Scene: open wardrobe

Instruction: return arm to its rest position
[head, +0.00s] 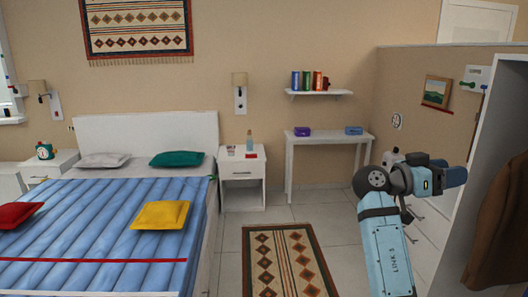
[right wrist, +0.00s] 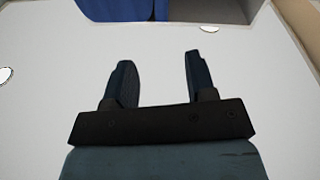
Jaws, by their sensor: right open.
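My right arm rises from the bottom right of the head view and bends to the right at the wrist. The right gripper (head: 456,176) is up beside the wardrobe's open side, and its fingers are hard to make out there. In the right wrist view the gripper (right wrist: 157,60) shows two dark fingers spread apart with nothing between them. Behind them is a white surface (right wrist: 60,110) with round metal knobs at its sides, and some blue material (right wrist: 120,10) at the top. My left arm and gripper are out of view.
A brown coat (head: 500,230) hangs in the wardrobe at the right edge. The bed (head: 95,225) with cushions fills the left. A patterned rug (head: 288,262) lies on the open floor between.

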